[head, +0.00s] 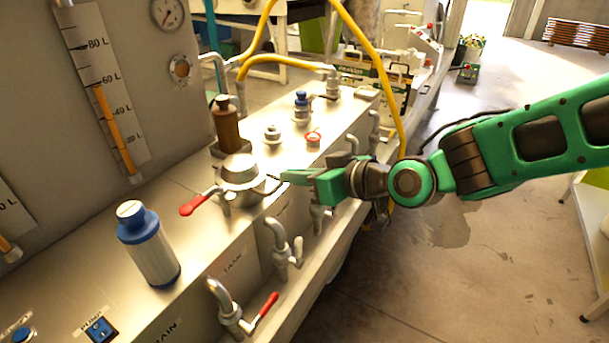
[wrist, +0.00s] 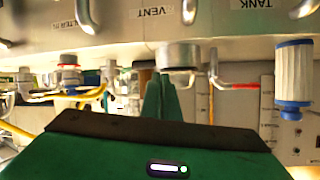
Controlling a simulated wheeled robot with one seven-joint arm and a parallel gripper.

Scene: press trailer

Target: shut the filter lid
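A round silver housing with a silver top (head: 240,168) stands on the metal bench; I take it for the filter, and whether its lid is fully down I cannot tell. A thin dark rod (head: 268,190) shows at its right side. In the wrist view a silver cap (wrist: 178,55) is just beyond my fingertips. My gripper (head: 288,177) points left at the housing's right side, close to it; contact is not clear. Its green fingers also show in the wrist view (wrist: 161,80), close together with nothing seen between them.
A red-handled valve (head: 197,205) sits beside the housing, and a blue-and-white cartridge (head: 152,247) stands nearer. A brown bottle (head: 227,125) stands just behind. Pipes and taps (head: 278,240) line the bench's front. A yellow hose (head: 375,65) arches near my arm.

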